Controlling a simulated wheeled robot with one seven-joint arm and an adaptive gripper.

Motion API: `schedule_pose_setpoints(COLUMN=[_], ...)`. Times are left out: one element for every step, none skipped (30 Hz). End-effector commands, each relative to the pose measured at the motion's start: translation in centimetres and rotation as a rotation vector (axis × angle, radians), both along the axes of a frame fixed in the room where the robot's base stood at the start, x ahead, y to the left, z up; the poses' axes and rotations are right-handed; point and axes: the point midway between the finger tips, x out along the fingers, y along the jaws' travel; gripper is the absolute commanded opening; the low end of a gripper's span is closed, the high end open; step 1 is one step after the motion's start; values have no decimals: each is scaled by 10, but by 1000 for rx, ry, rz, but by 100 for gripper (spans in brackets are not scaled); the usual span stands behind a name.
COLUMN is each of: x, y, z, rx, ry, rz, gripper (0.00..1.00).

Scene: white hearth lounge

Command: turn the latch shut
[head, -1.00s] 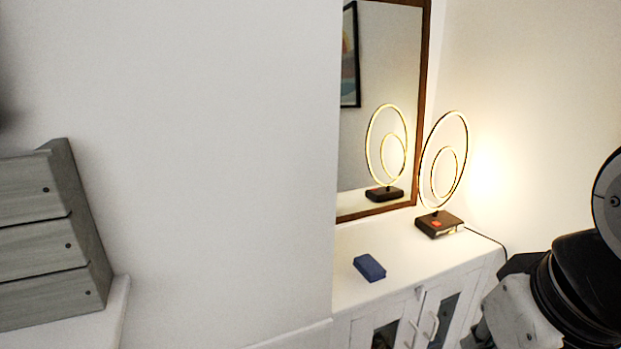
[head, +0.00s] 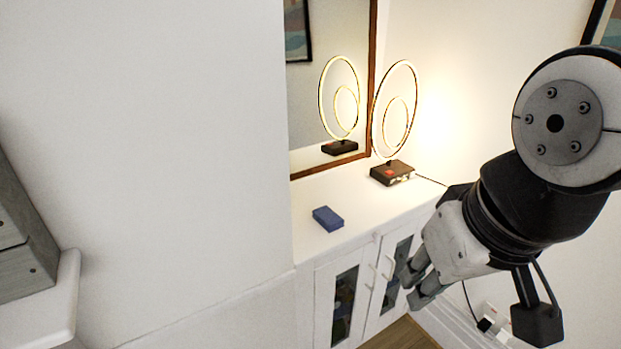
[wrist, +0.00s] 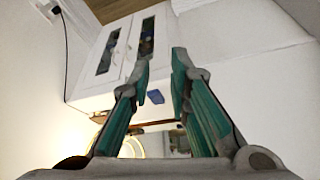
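A white cabinet (head: 306,265) has two glass-panelled doors with bar handles. A small white piece at the top of the seam between the doors looks like the latch (head: 377,237); it is too small to tell which way it is turned. My gripper (head: 411,288) is to the right of the door handles in the head view, empty and apart from the latch. In the wrist view my gripper (wrist: 164,58) shows two teal-sided fingers with a gap between their tips. The cabinet (wrist: 92,100) appears upside down beyond them, and I cannot make out the latch there.
A blue box (head: 328,218) and a ring lamp (head: 392,172) stand on the cabinet top, before a framed mirror (head: 372,80). A grey slatted object (head: 22,262) is at far left. A socket with a plug (head: 487,323) is low on the right wall.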

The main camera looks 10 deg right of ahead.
Motion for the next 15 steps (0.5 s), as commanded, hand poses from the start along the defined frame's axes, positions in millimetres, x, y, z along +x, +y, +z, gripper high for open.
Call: schedule_pose_setpoints(x=[4,6,10,14,18,24,30,35,43,49,55,64,71,79,89], y=[1,2,4,7,9,13,16,19,23,26,28,32,34,36,37], z=[-7,-12,-21,-28,-36,-48,-57,-66,-77,-85,-93,-102,-110,-116,-125], rx=[16,31,60,85,116,163,202,242,300,342,386,446,491,537,600], ry=[21,38,66,91,121,163,196,230,273,304,333,370,398,423,455], rz=[-16,-31,-58,-82,-109,-153,-186,-222,-271,-308,-344,-394,-431,-468,-519], gripper=[33,33,33,33,33,33,33,33,33,33,33,33,33,33,33])
